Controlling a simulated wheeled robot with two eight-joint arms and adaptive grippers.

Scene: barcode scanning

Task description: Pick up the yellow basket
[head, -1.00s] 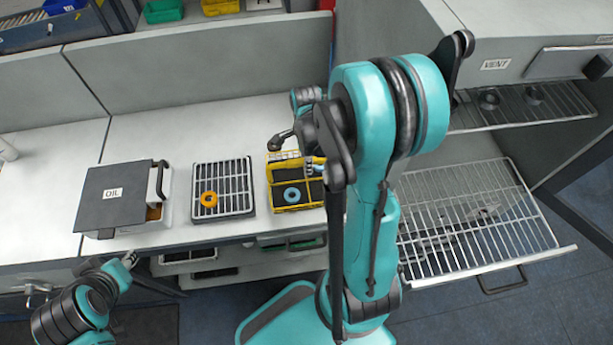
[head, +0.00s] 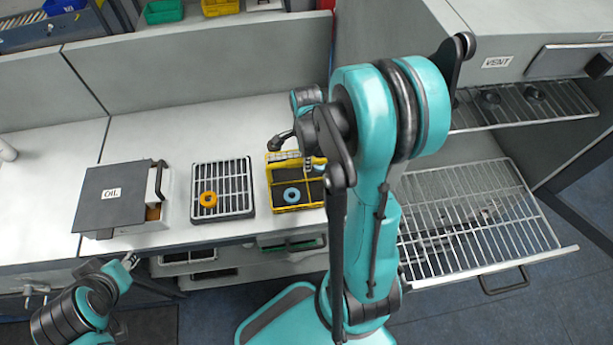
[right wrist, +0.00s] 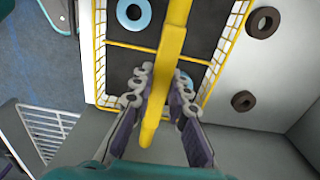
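The yellow basket (head: 270,190) stands on the white worktop, with dark compartments and a blue ring (head: 292,195) in one of them. My right gripper (head: 314,164) is at its handle, partly hidden by my arm in the head view. In the right wrist view the yellow handle (right wrist: 172,48) runs between the fingers of my right gripper (right wrist: 162,80), which look closed on it from both sides. The basket's wire side (right wrist: 100,50) and the blue ring (right wrist: 134,12) lie beyond. My left gripper (head: 130,260) is low at the left, away from the basket; its fingers are too small to judge.
A black rack (head: 240,205) with an orange ring (head: 208,199) is left of the basket, then a grey OIL box (head: 115,195). Two dark rings (right wrist: 265,22) lie beside the basket. A wire drawer (head: 480,215) is pulled out at the right.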

